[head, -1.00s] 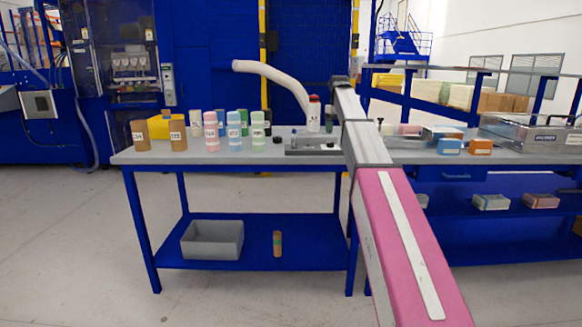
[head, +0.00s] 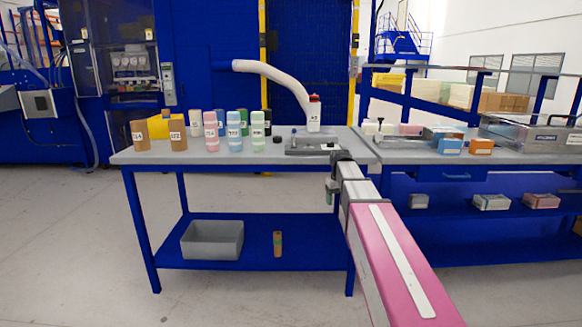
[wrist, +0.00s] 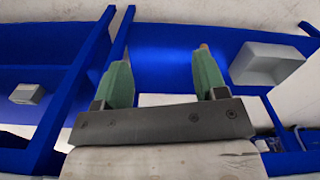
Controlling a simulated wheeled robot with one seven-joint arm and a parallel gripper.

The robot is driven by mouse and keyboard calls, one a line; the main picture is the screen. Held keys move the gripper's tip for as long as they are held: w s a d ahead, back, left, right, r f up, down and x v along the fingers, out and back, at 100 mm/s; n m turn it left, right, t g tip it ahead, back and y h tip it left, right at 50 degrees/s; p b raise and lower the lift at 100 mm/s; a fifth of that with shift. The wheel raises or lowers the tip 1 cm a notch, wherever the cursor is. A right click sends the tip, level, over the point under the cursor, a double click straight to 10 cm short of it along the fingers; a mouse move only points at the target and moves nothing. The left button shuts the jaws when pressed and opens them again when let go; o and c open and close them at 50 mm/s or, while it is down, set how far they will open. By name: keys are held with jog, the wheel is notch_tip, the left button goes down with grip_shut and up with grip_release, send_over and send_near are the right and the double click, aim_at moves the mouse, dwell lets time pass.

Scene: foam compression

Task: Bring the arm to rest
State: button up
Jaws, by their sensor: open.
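My gripper (head: 330,192) is at the end of my pink and grey arm, in front of the right front corner of the left table (head: 240,160). Its green fingers hang a little below the tabletop edge, partly hidden behind the dark wrist. In the wrist view my gripper (wrist: 162,75) shows two green fingers spread apart with nothing between them. It faces the blue shelves and floor. I cannot tell how far it is from the table edge.
Bottles (head: 235,131) and brown cylinders (head: 178,136) stand on the tabletop, beside a grey tray (head: 305,152) and a red-capped bottle (head: 314,115). A grey bin (head: 212,240) and a striped cylinder (head: 278,244) are on the lower shelf. Open floor lies in front.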

jog(key=s+f+m, duration=0.2)
jog(key=s+f, duration=1.9)
jog(key=s, duration=0.4)
jog(key=shift+f+m, duration=0.2)
jog(key=shift+m, duration=0.1)
